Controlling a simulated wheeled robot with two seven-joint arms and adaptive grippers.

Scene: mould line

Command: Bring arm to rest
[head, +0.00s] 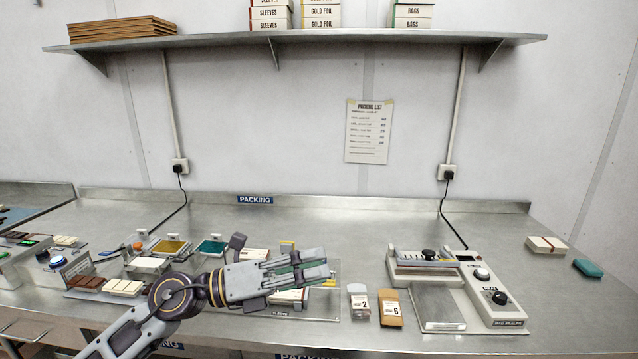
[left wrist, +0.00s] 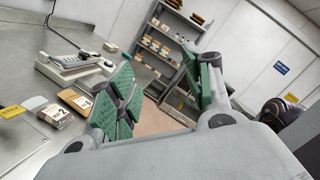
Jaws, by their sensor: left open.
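My left arm comes in from the lower left in the head view. Its left gripper (head: 312,268) is over the middle of the steel bench and points to the right. In the left wrist view the green-padded fingers of the left gripper (left wrist: 165,92) are spread apart with nothing between them. The gripper hides part of the bench items behind and below it. My right gripper does not show clearly in either view.
A sleeve pack marked 2 (head: 358,303) and a brown pack marked 6 (head: 391,308) lie right of the gripper. A sealing machine (head: 440,268) stands further right. Chocolate bars (head: 88,283) lie at left. A shelf (head: 300,39) hangs above. Bench right of the sealer is mostly clear.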

